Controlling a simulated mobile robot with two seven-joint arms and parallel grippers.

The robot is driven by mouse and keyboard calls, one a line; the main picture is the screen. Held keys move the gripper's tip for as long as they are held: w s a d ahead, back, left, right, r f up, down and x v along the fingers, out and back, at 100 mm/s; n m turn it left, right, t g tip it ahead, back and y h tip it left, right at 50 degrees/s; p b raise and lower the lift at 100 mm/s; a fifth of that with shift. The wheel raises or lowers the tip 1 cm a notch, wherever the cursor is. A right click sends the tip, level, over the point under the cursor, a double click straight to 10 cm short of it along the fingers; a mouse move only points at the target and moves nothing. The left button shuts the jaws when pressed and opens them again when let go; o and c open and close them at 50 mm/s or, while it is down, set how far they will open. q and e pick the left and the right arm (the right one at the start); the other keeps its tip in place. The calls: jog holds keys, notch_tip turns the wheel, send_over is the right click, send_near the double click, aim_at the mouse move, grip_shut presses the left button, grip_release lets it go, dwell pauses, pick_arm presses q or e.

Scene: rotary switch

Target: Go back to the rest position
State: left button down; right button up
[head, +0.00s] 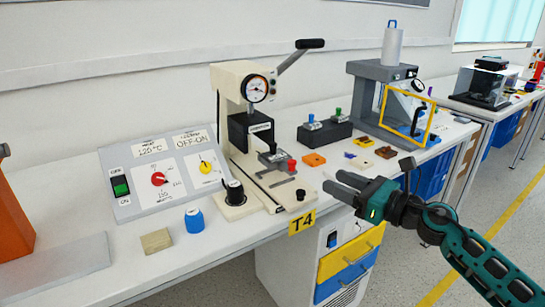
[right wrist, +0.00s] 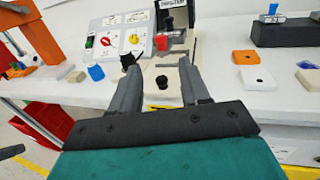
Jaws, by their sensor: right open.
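The sloped white control panel (head: 165,172) stands on the bench at the left. It carries a red rotary knob (head: 158,179), a yellow rotary knob (head: 205,167) and a green rocker switch (head: 120,186). The red knob (right wrist: 106,41) and yellow knob (right wrist: 134,38) also show in the right wrist view. My right gripper (head: 332,184) is open and empty, in front of the bench edge and right of the T4 label. Its fingers (right wrist: 157,70) point toward the press base, apart from everything. My left gripper is not in the head view.
A cream press (head: 235,110) with a raised lever (head: 295,60) stands behind the gripper. A blue cylinder (head: 194,221) and a beige block (head: 156,241) lie on the bench front. A grey press with a yellow frame (head: 381,85) stands right. The floor at right is clear.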

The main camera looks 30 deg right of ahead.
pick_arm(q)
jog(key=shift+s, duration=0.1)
pick_arm(e)
jog(key=shift+a, duration=0.1)
